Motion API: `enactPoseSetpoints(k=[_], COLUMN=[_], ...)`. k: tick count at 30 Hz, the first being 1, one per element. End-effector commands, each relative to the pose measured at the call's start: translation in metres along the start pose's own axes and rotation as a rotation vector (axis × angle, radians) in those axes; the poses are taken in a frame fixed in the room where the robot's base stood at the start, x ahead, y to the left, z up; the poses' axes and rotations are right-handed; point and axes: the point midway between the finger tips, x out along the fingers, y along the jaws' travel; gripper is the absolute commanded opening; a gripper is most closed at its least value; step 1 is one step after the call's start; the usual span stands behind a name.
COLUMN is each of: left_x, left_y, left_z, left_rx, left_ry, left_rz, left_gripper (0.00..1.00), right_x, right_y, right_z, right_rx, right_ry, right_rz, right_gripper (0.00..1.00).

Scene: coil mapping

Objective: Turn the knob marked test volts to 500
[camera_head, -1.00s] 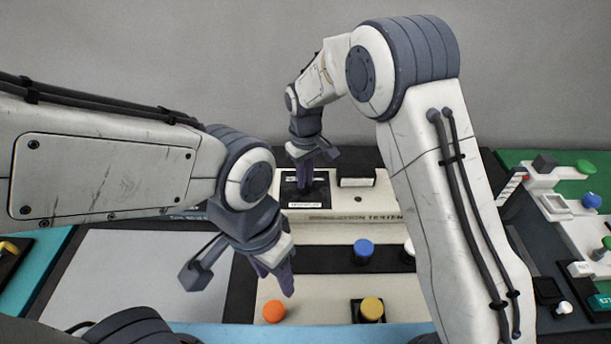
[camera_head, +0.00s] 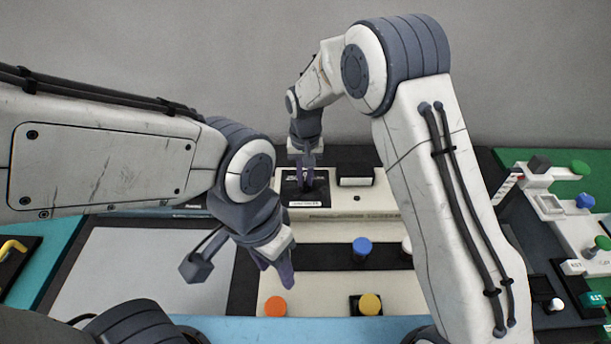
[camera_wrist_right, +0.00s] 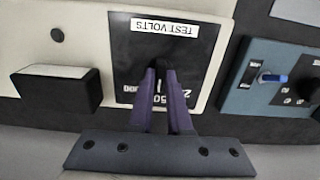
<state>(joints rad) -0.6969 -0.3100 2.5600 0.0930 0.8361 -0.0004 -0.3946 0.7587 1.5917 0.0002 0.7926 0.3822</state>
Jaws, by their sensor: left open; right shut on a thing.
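The black panel labelled TEST VOLTS (camera_wrist_right: 190,55) shows in the right wrist view, with its label upside down there. In the head view the same panel (camera_head: 319,195) sits at the back of the cream tester. My right gripper (camera_wrist_right: 163,75) is shut on the dark knob (camera_wrist_right: 166,76) at the panel's middle. The fingers hide much of the knob and part of the scale, so I cannot tell where it points. In the head view my right gripper (camera_head: 305,180) reaches down onto the panel. My left gripper (camera_head: 277,272) is open and empty above the cream front panel.
On the front panel are an orange button (camera_head: 275,306), a yellow knob (camera_head: 369,304) and a blue knob (camera_head: 362,247). A black block (camera_wrist_right: 57,87) stands beside the test volts panel. A blue box (camera_wrist_right: 272,85) with a lever is on the other side.

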Motion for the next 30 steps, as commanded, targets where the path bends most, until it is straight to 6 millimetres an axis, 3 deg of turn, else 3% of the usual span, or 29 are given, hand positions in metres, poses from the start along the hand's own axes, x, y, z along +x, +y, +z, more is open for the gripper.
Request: enactPoseSetpoints(k=[14,15,16,17,26,30], left_x=[-0.001,-0.001,-0.001,0.0,0.0,0.002], left_y=[0.0,0.0,0.0,0.0,0.0,0.0], left_z=[0.0,0.0,0.0,0.0,0.0,0.0], left_rx=[0.0,0.0,0.0,0.0,0.0,0.0], left_ry=[0.0,0.0,0.0,0.0,0.0,0.0], left_rz=[0.0,0.0,0.0,0.0,0.0,0.0], left_gripper=[0.5,0.5,0.5,0.5,0.5,0.5], right_x=[-0.001,-0.001,-0.001,-0.001,-0.001,-0.013], right_y=[0.0,0.0,0.0,0.0,0.0,-0.001], right_z=[-0.002,-0.002,-0.002,-0.002,-0.001,-0.002], right_rx=[0.013,0.013,0.013,0.013,0.012,0.012], right_ry=[0.006,0.006,0.006,0.005,0.003,0.007], right_rz=[-0.002,-0.002,-0.002,-0.002,-0.001,-0.002], right_gripper=[0.0,0.31,0.43,0.46,0.46,0.46])
